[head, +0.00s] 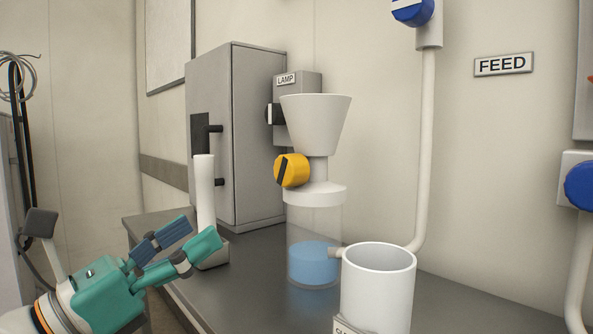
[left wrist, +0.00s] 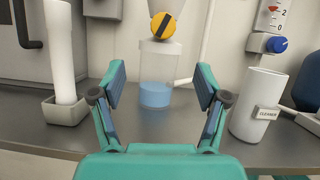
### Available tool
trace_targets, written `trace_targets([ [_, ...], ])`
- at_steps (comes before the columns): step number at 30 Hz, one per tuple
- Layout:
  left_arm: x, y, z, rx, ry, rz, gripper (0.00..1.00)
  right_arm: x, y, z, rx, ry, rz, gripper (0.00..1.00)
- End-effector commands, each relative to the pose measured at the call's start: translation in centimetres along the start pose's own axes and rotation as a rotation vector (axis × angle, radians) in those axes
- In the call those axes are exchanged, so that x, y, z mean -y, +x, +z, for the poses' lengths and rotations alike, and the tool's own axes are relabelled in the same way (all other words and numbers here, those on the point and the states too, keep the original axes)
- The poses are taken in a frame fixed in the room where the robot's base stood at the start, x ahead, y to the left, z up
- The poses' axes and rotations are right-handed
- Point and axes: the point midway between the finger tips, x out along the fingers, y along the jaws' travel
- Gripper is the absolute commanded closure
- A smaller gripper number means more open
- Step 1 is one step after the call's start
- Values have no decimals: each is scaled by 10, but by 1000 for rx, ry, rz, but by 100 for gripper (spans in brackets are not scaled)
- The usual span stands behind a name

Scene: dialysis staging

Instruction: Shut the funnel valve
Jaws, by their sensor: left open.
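The funnel valve is a yellow round knob (head: 292,171) with a dark bar across it, on the stem under the white funnel (head: 316,122). In the left wrist view the knob (left wrist: 163,26) is at the top centre and its bar is slanted. Below it a clear vessel (head: 314,225) holds blue liquid. My left gripper (head: 207,236) is open and empty, to the lower left of the valve and apart from it. In the left wrist view its fingers (left wrist: 160,90) spread on both sides of the vessel.
A white cylinder (head: 205,190) stands in a grey holder behind my left gripper. A white cup (head: 377,290) stands at the front right of the vessel. A grey cabinet (head: 235,130) and a lamp box (head: 307,84) are behind. Blue knobs (head: 578,186) are at the right.

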Motion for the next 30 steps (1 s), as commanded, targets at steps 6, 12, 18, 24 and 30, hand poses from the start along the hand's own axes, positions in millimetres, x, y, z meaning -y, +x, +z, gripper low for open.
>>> trace_targets([
  [6, 5, 41, -5, -2, -10, -23, 26, -1, 3, 0, 1, 0, 0, 26],
  [12, 8, 87, -6, -3, -12, -28, 26, -2, 5, 0, 0, 0, 0, 26],
  [18, 9, 130, -6, -4, -12, -28, 26, -1, 2, 0, 0, 0, 0, 26],
  [24, 9, 159, -5, -4, -12, -26, 26, 0, -1, 0, 0, 0, 0, 26],
  [30, 10, 170, -6, -3, -12, -26, 26, 1, -2, 0, 0, 0, 0, 26],
])
